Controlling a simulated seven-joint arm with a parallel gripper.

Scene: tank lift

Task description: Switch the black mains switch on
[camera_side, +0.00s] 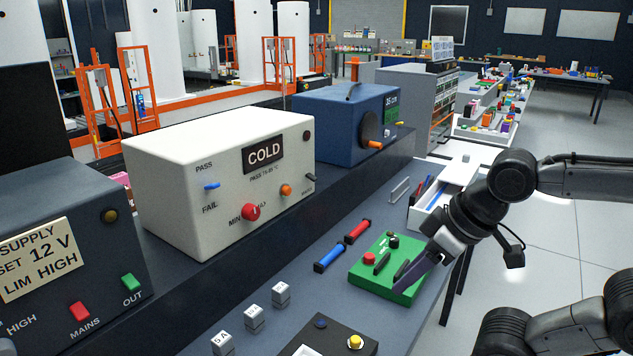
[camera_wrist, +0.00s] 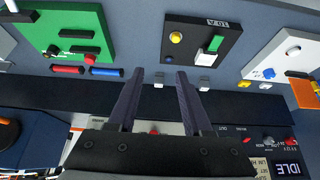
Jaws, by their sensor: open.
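The white box (camera_side: 215,170) with a COLD display carries a small black lever (camera_side: 310,178) at the lower right of its front; its tiny label is unreadable. My gripper (camera_side: 408,286) is open and empty, over the green board's right side in the side view, well apart from both boxes. In the wrist view my gripper (camera_wrist: 158,72) has its fingers spread toward the bench, and the black lever cannot be made out.
A green board (camera_side: 368,268), a red cylinder (camera_side: 358,231), a blue cylinder (camera_side: 329,258), white blocks (camera_side: 281,292) and a black board (camera_side: 315,338) lie on the bench. A blue box (camera_side: 345,125) stands behind the white one. An open white drawer (camera_side: 437,213) is at the right.

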